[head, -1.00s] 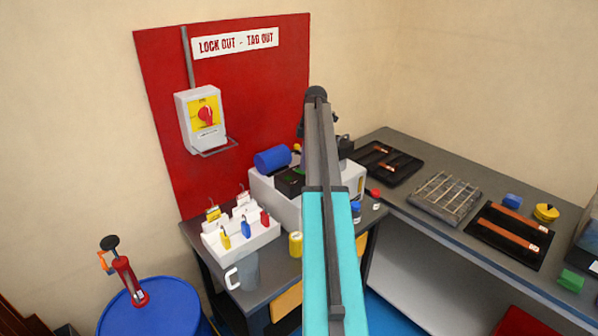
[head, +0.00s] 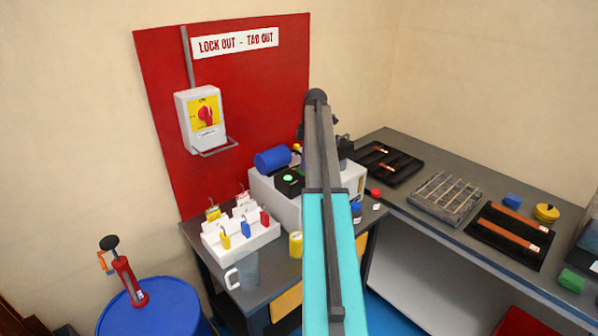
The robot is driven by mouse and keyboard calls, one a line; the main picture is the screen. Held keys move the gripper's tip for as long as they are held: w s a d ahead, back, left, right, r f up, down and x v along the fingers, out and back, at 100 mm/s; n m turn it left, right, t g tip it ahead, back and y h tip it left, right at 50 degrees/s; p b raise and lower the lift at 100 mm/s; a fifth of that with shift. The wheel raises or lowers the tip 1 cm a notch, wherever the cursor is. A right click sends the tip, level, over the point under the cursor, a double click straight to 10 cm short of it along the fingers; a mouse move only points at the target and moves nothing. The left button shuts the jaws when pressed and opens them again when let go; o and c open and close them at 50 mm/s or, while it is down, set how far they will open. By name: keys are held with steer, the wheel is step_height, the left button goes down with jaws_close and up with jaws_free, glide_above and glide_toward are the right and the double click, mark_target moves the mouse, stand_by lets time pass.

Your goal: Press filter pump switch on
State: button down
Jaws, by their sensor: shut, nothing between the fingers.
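The pump unit is a pale box (head: 282,204) on the small grey bench, with a blue cylindrical motor (head: 272,159) on top. A black switch box (head: 290,187) sits in front of the motor. A round green button or lamp (head: 287,178) on it shows bright green. My arm stands upright in front of the unit's right part and hides it. My gripper is hidden behind my arm, so I cannot see its fingers or whether they touch the switch.
A white padlock rack (head: 240,245) and a grey mug (head: 246,272) stand at the bench's front left. A yellow can (head: 295,244) is beside my arm. A red lockout board (head: 255,100) with an isolator (head: 200,120) rises behind. A blue drum (head: 155,312) stands at lower left.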

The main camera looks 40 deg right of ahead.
step_height(320, 180, up, 7)
steer(key=p, duration=0.3)
stand_by(1.0)
steer(key=shift+s+f, duration=0.1)
stand_by(0.6)
